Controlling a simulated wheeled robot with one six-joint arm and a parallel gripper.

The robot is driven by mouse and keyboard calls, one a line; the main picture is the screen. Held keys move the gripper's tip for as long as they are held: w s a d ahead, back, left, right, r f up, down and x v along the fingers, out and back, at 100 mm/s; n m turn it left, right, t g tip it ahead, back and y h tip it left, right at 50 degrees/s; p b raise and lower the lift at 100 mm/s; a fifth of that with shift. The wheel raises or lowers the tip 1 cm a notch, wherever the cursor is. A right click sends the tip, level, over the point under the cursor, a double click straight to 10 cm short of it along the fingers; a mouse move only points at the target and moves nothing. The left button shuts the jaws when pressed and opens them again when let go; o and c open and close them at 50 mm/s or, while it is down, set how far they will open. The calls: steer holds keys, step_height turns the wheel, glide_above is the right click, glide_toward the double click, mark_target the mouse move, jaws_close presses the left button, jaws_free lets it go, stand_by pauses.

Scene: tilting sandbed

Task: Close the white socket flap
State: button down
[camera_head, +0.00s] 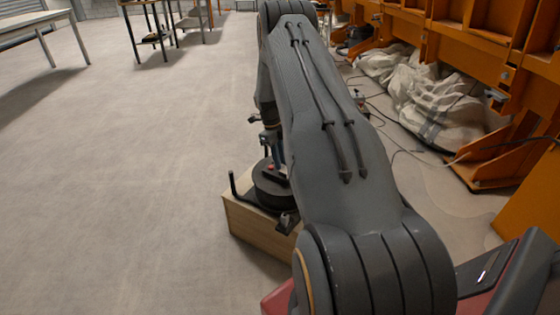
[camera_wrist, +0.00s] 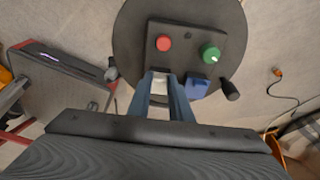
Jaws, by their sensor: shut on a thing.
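A dark control panel (camera_wrist: 183,45) with a red button (camera_wrist: 163,43), a green knob (camera_wrist: 210,53) and a blue socket cover (camera_wrist: 197,87) shows in the wrist view. My gripper (camera_wrist: 162,82) is at the panel's near edge, below the red button and left of the blue cover. Its two blue-grey fingers are close together on a small pale piece (camera_wrist: 160,84), which looks like the white socket flap. The fingers hide most of it, so its angle cannot be told. In the head view my arm hides most of the panel.
The panel is on a dark round plate (camera_wrist: 130,30), which stands on a wooden box (camera_head: 250,231) in the head view. Dark handles (camera_wrist: 229,90) stick out at its sides. Orange frames (camera_head: 460,45) and white sacks (camera_head: 435,105) stand right.

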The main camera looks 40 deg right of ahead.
steer(key=c, duration=1.6)
jaws_free()
steer(key=shift+d, duration=0.1)
steer(key=shift+v, duration=3.9)
